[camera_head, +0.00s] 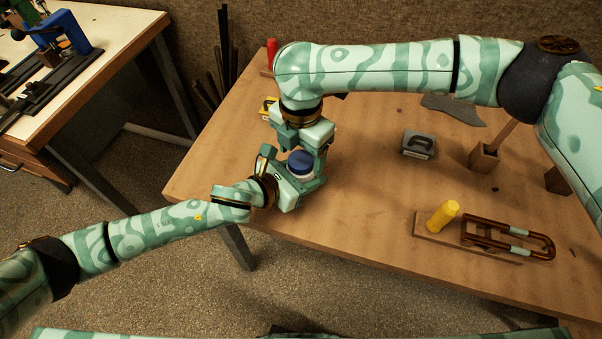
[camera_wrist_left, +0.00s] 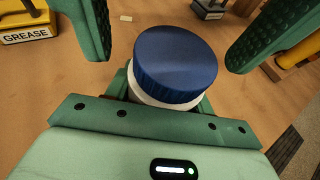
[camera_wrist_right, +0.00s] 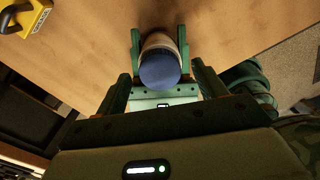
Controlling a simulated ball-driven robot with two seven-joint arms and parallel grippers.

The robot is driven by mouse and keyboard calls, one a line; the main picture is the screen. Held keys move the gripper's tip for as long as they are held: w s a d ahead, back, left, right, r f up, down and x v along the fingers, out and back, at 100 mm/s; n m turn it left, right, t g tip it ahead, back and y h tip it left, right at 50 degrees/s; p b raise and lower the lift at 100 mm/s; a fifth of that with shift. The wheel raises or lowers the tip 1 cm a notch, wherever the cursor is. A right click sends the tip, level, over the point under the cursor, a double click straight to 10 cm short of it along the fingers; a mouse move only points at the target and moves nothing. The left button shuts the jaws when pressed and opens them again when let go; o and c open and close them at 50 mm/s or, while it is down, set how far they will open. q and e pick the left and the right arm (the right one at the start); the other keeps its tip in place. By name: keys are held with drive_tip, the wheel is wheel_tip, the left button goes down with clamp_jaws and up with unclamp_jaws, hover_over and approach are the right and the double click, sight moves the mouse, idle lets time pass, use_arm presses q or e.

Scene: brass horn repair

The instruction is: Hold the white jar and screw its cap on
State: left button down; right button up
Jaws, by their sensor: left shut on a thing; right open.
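The white jar (camera_wrist_left: 160,97) carries its dark blue cap (camera_wrist_left: 176,60), which sits on its top; I cannot tell how tightly. The cap also shows in the head view (camera_head: 300,159) and the right wrist view (camera_wrist_right: 160,69). My left gripper (camera_head: 303,180) is shut on the jar, held above the table's near left part. My right gripper (camera_head: 301,148) is open over the cap. In the left wrist view its two fingers stand apart on either side, clear of the cap. Much of the jar's body is hidden by my left gripper and the cap.
The wooden table (camera_head: 370,200) is bare to the right of the grippers. A yellow grease container (camera_wrist_left: 28,22) stands behind them. A grey block (camera_head: 418,144), a yellow cylinder (camera_head: 442,216) and a brass slide (camera_head: 508,240) are farther right. A second bench (camera_head: 115,30) stands at left.

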drive_tip(key=shift+f, duration=0.45)
drive_tip(key=c, duration=1)
drive_tip(key=m, duration=0.5)
drive_tip(key=shift+m, duration=0.4)
drive_tip(key=shift+c, duration=0.2)
drive_tip(key=o, duration=1.1)
